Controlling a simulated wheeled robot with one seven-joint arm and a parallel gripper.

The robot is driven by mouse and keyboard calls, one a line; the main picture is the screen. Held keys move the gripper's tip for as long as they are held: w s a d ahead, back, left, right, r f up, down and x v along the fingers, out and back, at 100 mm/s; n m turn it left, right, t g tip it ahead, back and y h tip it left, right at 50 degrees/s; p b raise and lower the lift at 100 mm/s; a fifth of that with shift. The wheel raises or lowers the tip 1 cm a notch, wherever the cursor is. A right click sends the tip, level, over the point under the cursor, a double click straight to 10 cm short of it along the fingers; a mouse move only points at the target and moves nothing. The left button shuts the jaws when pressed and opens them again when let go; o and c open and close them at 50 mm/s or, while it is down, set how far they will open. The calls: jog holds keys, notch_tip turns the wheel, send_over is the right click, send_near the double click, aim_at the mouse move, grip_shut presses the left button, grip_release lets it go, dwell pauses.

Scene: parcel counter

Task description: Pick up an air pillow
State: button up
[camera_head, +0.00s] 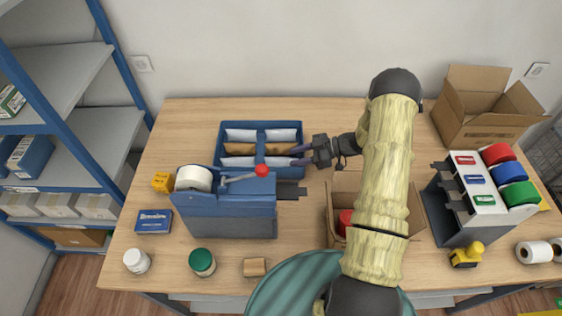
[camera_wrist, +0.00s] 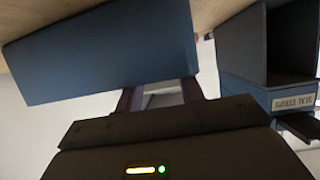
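A blue divided bin (camera_head: 260,124) stands at the back middle of the counter. White pillow-like packets, seemingly the air pillows, lie in its back compartments (camera_head: 281,135) and front compartments (camera_head: 238,162). Brown packets (camera_head: 238,149) lie in the middle row. My gripper (camera_head: 300,155) reaches in from the right, its fingertips at the bin's right edge. The fingers are spread apart. In the wrist view, my gripper (camera_wrist: 161,95) points at a blue wall that looks like the bin's side. A pale patch shows between the fingers; I cannot tell what it is.
A blue-grey machine with a red-knobbed lever (camera_head: 230,212) stands in front of the bin. An open carton (camera_head: 336,188) lies under my arm. Jars (camera_head: 202,262) stand at the front left.

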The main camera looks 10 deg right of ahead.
aim_at(290, 158)
jog(key=shift+p+x, duration=0.45)
jog(key=shift+x, duration=1.1)
jog(key=c, duration=0.6)
